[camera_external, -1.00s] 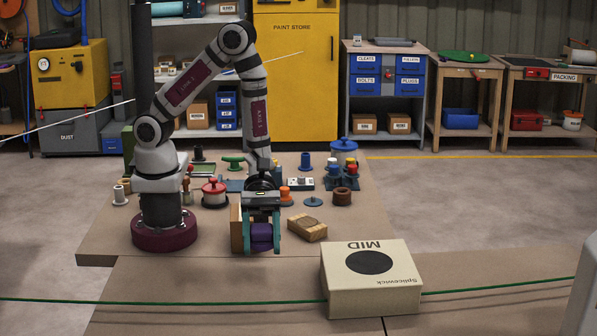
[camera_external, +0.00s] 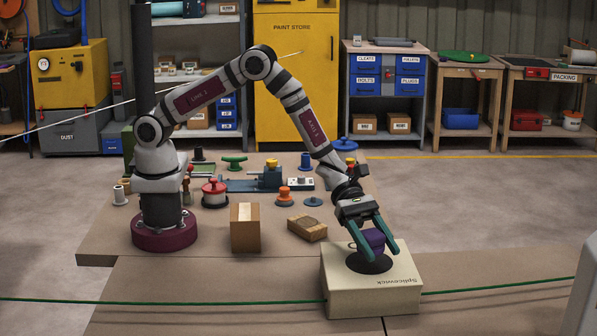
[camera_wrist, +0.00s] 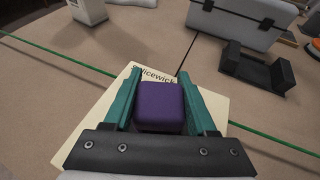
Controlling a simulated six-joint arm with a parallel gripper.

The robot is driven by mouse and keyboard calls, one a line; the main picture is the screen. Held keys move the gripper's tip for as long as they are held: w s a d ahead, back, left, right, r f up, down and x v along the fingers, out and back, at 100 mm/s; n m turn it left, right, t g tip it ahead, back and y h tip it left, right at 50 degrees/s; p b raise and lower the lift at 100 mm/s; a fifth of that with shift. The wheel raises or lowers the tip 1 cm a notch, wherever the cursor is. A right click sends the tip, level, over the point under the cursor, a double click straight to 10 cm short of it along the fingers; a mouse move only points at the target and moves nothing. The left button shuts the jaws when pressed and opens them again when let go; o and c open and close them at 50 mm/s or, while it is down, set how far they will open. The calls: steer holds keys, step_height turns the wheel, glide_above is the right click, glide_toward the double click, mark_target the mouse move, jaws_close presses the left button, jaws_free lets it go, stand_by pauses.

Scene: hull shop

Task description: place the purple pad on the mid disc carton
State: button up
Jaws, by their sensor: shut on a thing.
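The purple pad (camera_external: 374,240) is between the teal fingers of my gripper (camera_external: 376,246), which is shut on it. The pad also shows in the wrist view (camera_wrist: 160,105), with a finger on each side. The mid disc carton (camera_external: 375,296) is a cream box with a black disc (camera_external: 368,264) on top and the word Splicewick along its edge. The pad is over the black disc; I cannot tell whether it touches the carton top. The MID lettering is hidden behind my gripper. The carton top also shows in the wrist view (camera_wrist: 108,122).
A green line (camera_external: 180,301) runs across the front table at the carton. The wrist view shows a grey case (camera_wrist: 240,20) and a black bracket (camera_wrist: 255,72) beyond the carton.

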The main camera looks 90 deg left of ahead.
steer(key=shift+f, duration=1.2)
steer(key=shift+f, duration=0.1)
steer(key=o, duration=1.4)
